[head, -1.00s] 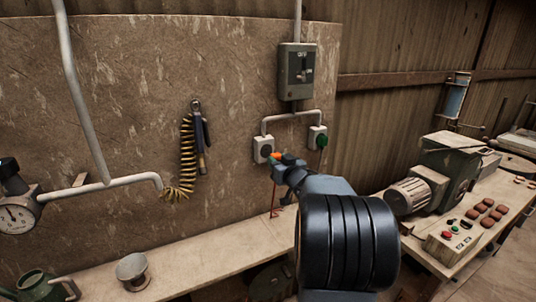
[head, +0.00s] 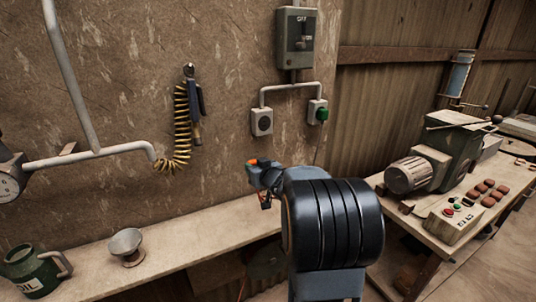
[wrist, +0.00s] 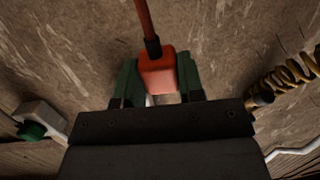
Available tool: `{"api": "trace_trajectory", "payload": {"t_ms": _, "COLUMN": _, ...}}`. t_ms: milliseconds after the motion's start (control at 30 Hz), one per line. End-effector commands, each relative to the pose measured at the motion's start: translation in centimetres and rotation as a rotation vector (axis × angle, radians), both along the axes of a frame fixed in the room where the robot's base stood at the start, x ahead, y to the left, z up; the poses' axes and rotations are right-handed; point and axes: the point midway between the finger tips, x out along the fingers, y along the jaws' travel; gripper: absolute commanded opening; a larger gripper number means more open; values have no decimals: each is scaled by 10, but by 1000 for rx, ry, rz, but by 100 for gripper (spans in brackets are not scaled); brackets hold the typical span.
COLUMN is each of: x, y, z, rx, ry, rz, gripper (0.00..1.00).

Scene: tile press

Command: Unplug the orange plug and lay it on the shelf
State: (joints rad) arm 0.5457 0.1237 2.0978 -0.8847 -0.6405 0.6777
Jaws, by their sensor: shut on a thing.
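The orange plug (head: 253,161) is between the jaws of my gripper (head: 262,165), away from the wall sockets and above the shelf (head: 190,233). In the wrist view the plug (wrist: 158,75) sits between the two green fingers of my gripper (wrist: 158,82), with its red cord leading up out of its back. The left socket (head: 262,121) is empty. My arm hides part of the shelf and most of the gripper in the head view.
A green plug (head: 321,115) is in the right socket. A funnel (head: 127,245) and a green oil can (head: 36,268) stand at the shelf's left. The shelf between funnel and arm is bare. A coiled yellow hose (head: 182,125) hangs on the wall. A machine bench (head: 450,240) stands right.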

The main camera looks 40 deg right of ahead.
Motion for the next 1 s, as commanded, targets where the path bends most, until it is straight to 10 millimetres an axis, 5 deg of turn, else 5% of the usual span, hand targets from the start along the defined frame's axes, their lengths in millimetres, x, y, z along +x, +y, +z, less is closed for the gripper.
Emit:
{"api": "trace_trajectory", "payload": {"t_ms": 33, "x": 1, "y": 7, "z": -28, "rx": 4, "ry": 19, "rz": -1, "gripper": 0}}
{"api": "trace_trajectory", "payload": {"t_ms": 100, "x": 2, "y": 15, "z": -52, "rx": 5, "ry": 44, "rz": -7, "gripper": 0}}
{"api": "trace_trajectory", "payload": {"t_ms": 333, "x": -9, "y": 19, "z": -103, "rx": 12, "ry": 134, "rz": -63, "gripper": 0}}
{"api": "trace_trajectory", "payload": {"t_ms": 1000, "x": -12, "y": 15, "z": -135, "rx": 20, "ry": 213, "rz": -80, "gripper": 0}}
